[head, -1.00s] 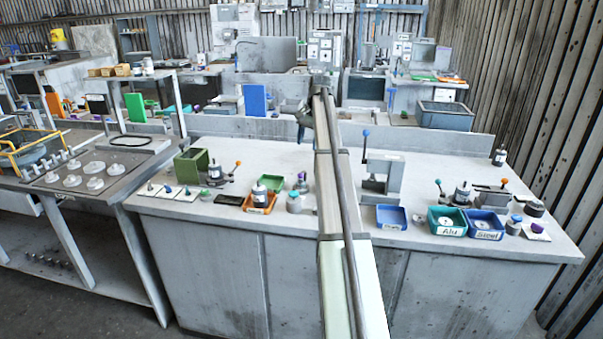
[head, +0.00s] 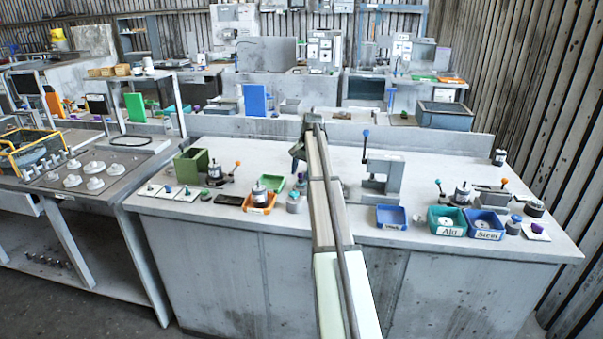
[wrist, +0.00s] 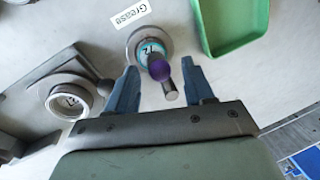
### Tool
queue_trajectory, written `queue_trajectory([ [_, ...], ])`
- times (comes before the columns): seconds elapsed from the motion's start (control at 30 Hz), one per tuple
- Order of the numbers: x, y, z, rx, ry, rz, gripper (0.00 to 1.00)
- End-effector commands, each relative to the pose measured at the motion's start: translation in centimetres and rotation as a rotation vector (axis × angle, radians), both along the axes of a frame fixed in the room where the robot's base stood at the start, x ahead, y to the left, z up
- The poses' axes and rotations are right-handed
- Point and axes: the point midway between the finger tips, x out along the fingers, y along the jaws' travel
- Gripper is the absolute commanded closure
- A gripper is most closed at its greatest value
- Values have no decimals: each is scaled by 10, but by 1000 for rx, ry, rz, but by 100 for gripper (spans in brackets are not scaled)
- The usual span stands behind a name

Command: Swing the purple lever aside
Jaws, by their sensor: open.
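The purple lever (wrist: 158,71) shows in the wrist view as a purple ball with a short grey pin below it, over a round grey pot (wrist: 150,42) with a teal ring. The pot stands beside a "Grease" label. My gripper (wrist: 159,66) is open, with one blue-grey finger on each side of the purple ball in the picture. I see a gap on both sides, and the height between fingers and ball is hard to judge. In the head view the pot (head: 293,204) stands near the bench's front edge, with my gripper (head: 298,160) behind it.
A green tray (wrist: 232,25) lies right of the pot in the wrist view. A round grey fixture (wrist: 68,100) stands to the left. In the head view an orange tray (head: 260,206) sits left of the pot and a blue tray (head: 391,217) farther right.

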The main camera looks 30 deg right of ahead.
Motion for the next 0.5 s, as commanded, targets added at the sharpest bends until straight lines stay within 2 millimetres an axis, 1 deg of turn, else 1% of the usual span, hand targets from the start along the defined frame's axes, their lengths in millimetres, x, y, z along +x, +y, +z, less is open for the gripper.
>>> queue_trajectory([
  [0.1,1,1,-4,0,0,0,48],
  [0.37,1,1,-5,0,0,0,48],
  [0.5,1,1,-5,0,0,0,59],
])
